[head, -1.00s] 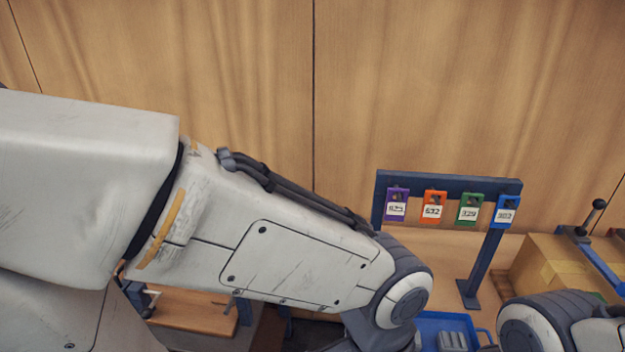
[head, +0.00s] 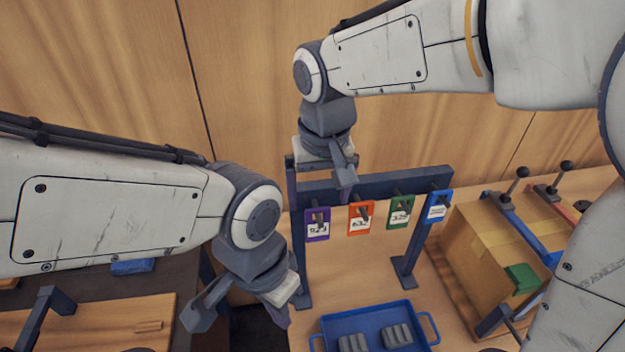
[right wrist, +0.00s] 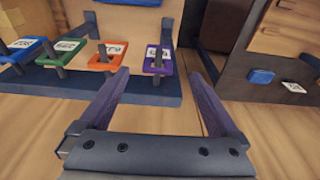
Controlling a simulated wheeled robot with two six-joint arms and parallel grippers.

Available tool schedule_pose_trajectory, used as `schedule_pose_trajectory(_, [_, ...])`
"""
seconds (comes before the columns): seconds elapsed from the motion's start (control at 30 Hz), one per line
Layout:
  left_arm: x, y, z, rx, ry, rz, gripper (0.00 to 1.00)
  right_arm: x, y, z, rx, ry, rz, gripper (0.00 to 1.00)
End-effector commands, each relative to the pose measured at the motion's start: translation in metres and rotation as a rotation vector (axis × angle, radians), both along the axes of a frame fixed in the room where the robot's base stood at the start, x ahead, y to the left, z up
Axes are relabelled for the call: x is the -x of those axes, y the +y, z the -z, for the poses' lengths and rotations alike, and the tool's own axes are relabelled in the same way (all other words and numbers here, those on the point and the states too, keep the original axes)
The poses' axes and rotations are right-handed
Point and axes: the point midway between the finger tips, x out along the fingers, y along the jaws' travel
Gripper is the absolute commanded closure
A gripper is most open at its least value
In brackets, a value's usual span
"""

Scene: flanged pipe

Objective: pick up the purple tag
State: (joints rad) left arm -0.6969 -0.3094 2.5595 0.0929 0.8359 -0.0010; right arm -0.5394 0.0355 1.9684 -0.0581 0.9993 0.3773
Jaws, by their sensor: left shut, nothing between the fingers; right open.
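The purple tag (head: 317,224) has a white label and hangs on a peg at the left end of a dark blue rack (head: 375,187). The right wrist view also shows the purple tag (right wrist: 157,62), with the peg through its opening. My right gripper (head: 318,172) is above the tag in the head view, its near parts covering some of the rack bar. In the right wrist view, its open fingers (right wrist: 160,76) spread to either side of the tag, with nothing held. My left gripper (head: 282,316) is shut and empty, low and left of the rack.
Orange (head: 361,218), green (head: 400,210) and blue (head: 438,206) tags hang beside the purple one. A blue tray (head: 328,325) with grey blocks is below the rack. A cardboard box (head: 490,245) and clamps stand at right. A wooden wall is behind.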

Motion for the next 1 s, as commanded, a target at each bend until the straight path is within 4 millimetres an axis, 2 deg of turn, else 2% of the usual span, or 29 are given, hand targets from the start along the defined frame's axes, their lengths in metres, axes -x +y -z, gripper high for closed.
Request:
schedule_pose_trajectory(0.07, [0.000, 0.000, -0.004, 0.000, 0.000, 0.000, 1.00, -0.005, 0.002, 0.003, 0.004, 0.000, 0.010, 0.03])
schedule_pose_trajectory(0.3, [0.000, 0.000, -0.011, 0.000, 0.000, 0.002, 1.00, -0.011, 0.012, 0.038, 0.004, 0.001, -0.006, 0.03])
schedule_pose_trajectory(0.4, [0.000, 0.000, -0.012, 0.000, 0.000, 0.002, 1.00, -0.012, 0.014, 0.047, 0.002, 0.000, -0.008, 0.03])
schedule_pose_trajectory(0.57, [0.000, 0.000, -0.022, 0.000, 0.000, 0.003, 1.00, -0.013, 0.013, 0.059, 0.004, 0.003, -0.009, 0.03])
schedule_pose_trajectory(0.67, [0.000, 0.000, -0.032, 0.000, 0.000, 0.004, 1.00, -0.015, 0.011, 0.074, 0.005, 0.004, -0.008, 0.03])
schedule_pose_trajectory(0.8, [0.000, 0.000, -0.036, 0.000, -0.001, 0.006, 1.00, -0.019, 0.011, 0.094, 0.003, 0.000, -0.008, 0.03])
schedule_pose_trajectory(1.0, [0.000, 0.000, -0.035, 0.000, -0.001, 0.006, 1.00, -0.020, 0.011, 0.101, 0.000, -0.003, -0.007, 0.03])
